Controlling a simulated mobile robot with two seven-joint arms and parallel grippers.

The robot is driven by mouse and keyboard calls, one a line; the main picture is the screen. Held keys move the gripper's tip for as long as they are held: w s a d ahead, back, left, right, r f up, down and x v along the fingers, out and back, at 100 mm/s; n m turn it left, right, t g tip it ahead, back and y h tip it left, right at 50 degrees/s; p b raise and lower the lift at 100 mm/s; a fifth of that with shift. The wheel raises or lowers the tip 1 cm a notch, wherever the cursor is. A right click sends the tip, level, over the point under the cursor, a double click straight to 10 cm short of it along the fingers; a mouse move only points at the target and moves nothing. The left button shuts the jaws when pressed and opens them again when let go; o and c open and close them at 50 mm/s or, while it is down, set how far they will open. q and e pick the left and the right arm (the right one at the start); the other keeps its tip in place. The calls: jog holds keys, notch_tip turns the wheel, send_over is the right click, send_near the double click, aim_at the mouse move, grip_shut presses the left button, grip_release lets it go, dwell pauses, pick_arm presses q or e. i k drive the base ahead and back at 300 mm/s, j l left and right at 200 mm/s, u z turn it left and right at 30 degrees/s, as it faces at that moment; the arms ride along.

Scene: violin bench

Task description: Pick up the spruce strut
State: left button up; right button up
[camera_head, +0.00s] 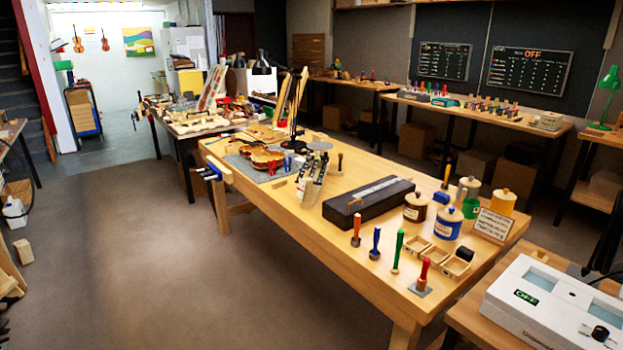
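Neither of my grippers shows in the head view. I cannot make out the spruce strut for certain. A small pale wooden piece (279,183) lies on the wooden bench (300,217) in front of the grey mat, and it may be the strut, but it is too small to tell. Two long pale wooden pieces (299,97) stand upright behind the violin area. A violin body (262,158) lies on the grey mat (240,164).
A black case (350,207) lies mid-bench. Several coloured-handled tools, including a green one (397,250), stand along the front edge. Lidded jars (447,224) and small wooden boxes (418,246) crowd the right end. A white machine (545,308) sits at lower right. The floor (140,260) at left is open.

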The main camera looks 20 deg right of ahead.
aim_at(280, 183)
jog(key=i+l+z, duration=0.25)
jog(key=i+z, duration=0.3)
jog(key=i+j, duration=0.2)
jog(key=i, duration=0.2)
jog(key=i+j, duration=0.15)
jog(key=i, duration=0.25)
jog(key=i+j, duration=0.2)
jog(key=i, duration=0.2)
